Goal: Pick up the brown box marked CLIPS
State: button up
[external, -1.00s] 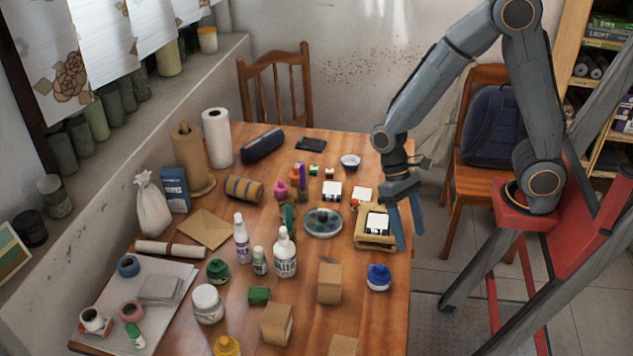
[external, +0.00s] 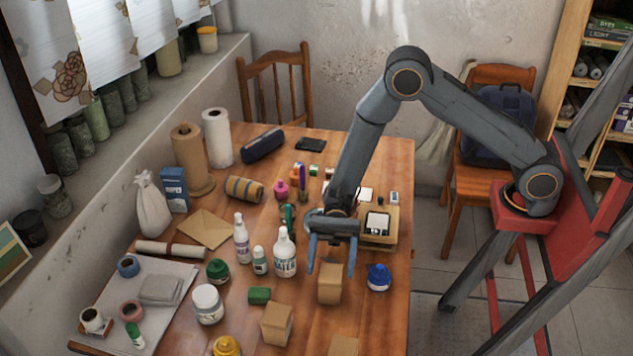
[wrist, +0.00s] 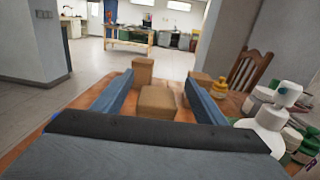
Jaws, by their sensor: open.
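Three brown boxes stand at the near end of the table; I cannot read CLIPS on any of them. The nearest to my gripper is a brown box (external: 330,284); it shows between my fingers in the wrist view (wrist: 157,103). A second brown box (external: 276,325) stands to its lower left, and a third (external: 343,346) is cut by the bottom edge. In the wrist view these two stand farther off, right (wrist: 198,80) and left (wrist: 143,70). My gripper (external: 331,272) is open and empty, its fingers apart on either side of the nearest box; contact is not visible.
A blue-lidded pot (external: 379,277) stands right of the nearest box. A white bottle (external: 285,255) and a green block (external: 259,296) stand to its left. A yellow pot (external: 227,347) is at the near edge. A wooden tray (external: 390,240) lies behind. The table's right edge is close.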

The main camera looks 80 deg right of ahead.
aim_at(329, 286)
jog(key=shift+f, duration=1.6)
jog(key=a, duration=0.1)
jog(key=a+p, duration=0.1)
jog(key=a, duration=0.3)
jog(key=shift+s, duration=0.25)
jog(key=c, duration=1.2)
jog(key=shift+r, duration=0.1)
